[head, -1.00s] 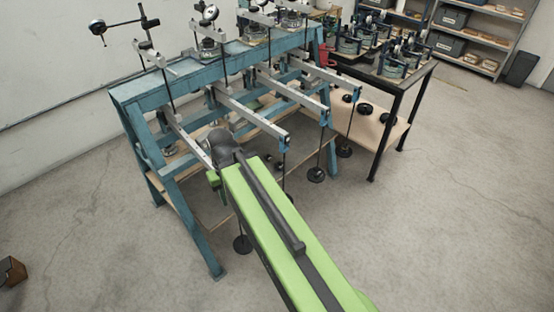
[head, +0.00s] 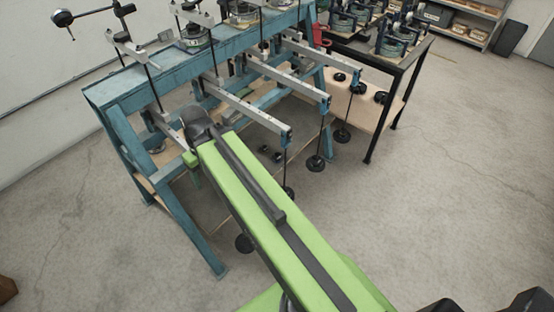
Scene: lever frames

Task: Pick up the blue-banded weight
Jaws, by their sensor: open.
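I cannot make out a blue band on any weight in the head view. Several black disc weights show: one hangs on a rod (head: 316,163), another hangs farther right (head: 342,135), and a third (head: 244,243) is partly hidden by my green arm. Small dark weights (head: 270,154) lie on the low wooden shelf under the blue frame. Dark round pieces (head: 382,97) rest on the wooden shelf at the right. My arm reaches from the bottom right toward the frame. Its far end is by the frame's near beams, and my gripper's fingers are not visible there.
The blue lever frame (head: 205,58) with long grey beams (head: 250,113) fills the middle left. Its slanted leg (head: 190,232) stands left of my arm. A black-legged table (head: 395,62) with devices is behind it. Grey shelves (head: 480,35) stand far back. The concrete floor at the right is clear.

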